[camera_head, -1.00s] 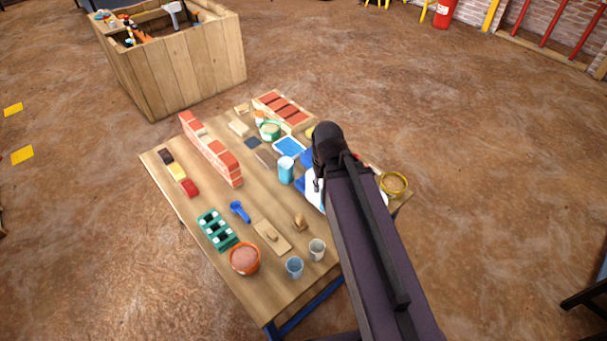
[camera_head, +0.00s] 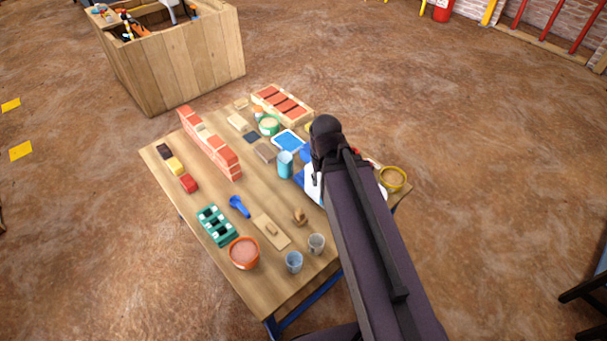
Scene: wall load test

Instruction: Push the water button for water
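A white and blue thing (camera_head: 312,187) on the right part of the table is mostly covered by my dark arm; I cannot tell if it is the water dispenser. No water button is visible. A light blue cup (camera_head: 285,165) stands just left of it. A clear bluish cup (camera_head: 293,262) and a greyish cup (camera_head: 316,243) stand near the table's front right edge. My arm reaches up from the bottom right across the table's right side. My gripper's fingers do not show; the arm hides whatever lies beneath its far end.
The wooden table (camera_head: 255,195) holds a small brick wall (camera_head: 210,145), a tray of bricks (camera_head: 282,104), an orange bucket (camera_head: 244,252), a green rack (camera_head: 217,226), a blue scoop (camera_head: 239,206) and a yellow-rimmed bowl (camera_head: 393,178). A wooden crate (camera_head: 185,65) stands behind. The floor around is mostly clear.

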